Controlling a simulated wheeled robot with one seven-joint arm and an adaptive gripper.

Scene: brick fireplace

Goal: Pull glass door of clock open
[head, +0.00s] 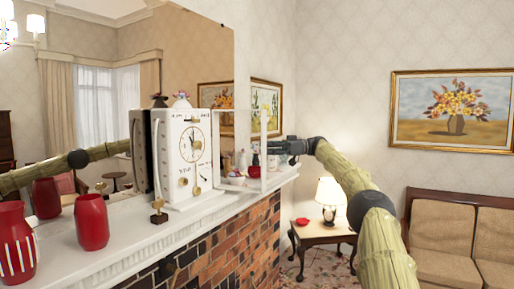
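A white box-shaped clock (182,167) stands upright on the mantel, its round dial (193,144) facing the room. A clear panel with a pale frame, apparently its glass door (238,126), stands out to the right from the clock's right edge. The dial looks uncovered. My gripper (272,148) is at the right of this panel, close to its outer upright edge at about mid-height. Its fingertips are small and dark, and I cannot tell whether they touch the frame or how far apart they are.
The white mantel (130,234) runs above a brick fireplace. Red vases (91,222) stand left of the clock, and small items (238,169) show behind the panel. A large mirror (100,65) backs the mantel. A side table (322,233) with a lamp (329,194) and a sofa (450,235) are at right.

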